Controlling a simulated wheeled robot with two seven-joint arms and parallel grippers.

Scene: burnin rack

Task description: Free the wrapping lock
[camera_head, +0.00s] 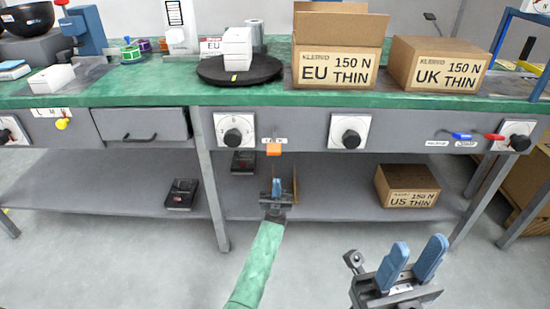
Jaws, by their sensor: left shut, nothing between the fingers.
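An orange tab (273,149) hangs under a small white label on the front of the bench, between two dial plates; it may be the wrapping lock, but the label is too small to read. Above it, a black round turntable (215,75) with white boxes (237,48) sits on the green bench top. My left gripper (277,185) is shut and empty, below the orange tab and apart from it, in front of the lower shelf. My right gripper (416,256) is open and empty at the lower right, well away from the bench front.
The green bench top (200,97) has an EU carton (336,50) and a UK carton (435,66). Black dials (232,138) and blue (461,136) and red (494,137) levers line its front. The lower shelf (340,200) holds a US carton (406,187) and dark boxes (181,194).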

